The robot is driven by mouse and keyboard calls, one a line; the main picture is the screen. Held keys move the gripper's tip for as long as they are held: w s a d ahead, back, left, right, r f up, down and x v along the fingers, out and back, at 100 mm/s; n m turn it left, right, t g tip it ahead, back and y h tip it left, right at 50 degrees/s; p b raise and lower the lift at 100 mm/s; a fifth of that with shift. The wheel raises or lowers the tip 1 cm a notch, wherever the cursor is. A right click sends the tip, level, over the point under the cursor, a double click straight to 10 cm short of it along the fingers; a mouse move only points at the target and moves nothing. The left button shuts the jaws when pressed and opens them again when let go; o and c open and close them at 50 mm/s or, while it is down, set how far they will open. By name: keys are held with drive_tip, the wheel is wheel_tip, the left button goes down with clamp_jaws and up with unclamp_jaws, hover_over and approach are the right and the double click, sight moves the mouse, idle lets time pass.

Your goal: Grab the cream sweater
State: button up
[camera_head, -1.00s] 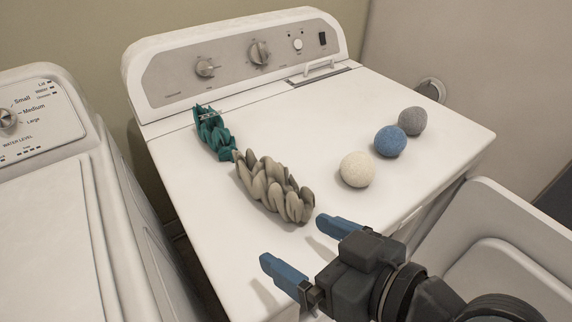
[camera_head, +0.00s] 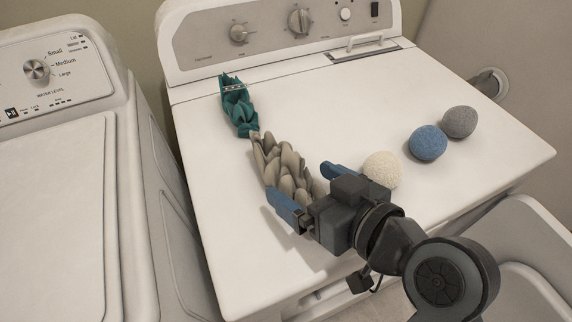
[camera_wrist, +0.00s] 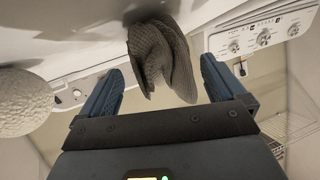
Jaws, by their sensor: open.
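The cream sweater (camera_head: 272,158) is a crumpled beige-grey heap on the white machine top, left of the middle. My gripper (camera_head: 298,180) is open at its near end, with one blue finger on each side of it. The gripper body hides part of that end. In the wrist view the sweater's folds (camera_wrist: 160,52) show beyond and between the two spread fingers (camera_wrist: 160,78), with gaps to both. I cannot tell how deep the cloth sits between them.
A teal cloth (camera_head: 238,105) lies just behind the sweater, touching or nearly so. A cream ball (camera_head: 381,169) lies close right of my gripper, with a blue ball (camera_head: 428,143) and a grey ball (camera_head: 459,122) beyond. Another white machine (camera_head: 55,200) stands left.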

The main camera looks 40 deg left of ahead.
drive_tip(key=shift+x, duration=0.8)
drive_tip(key=shift+c, duration=0.2)
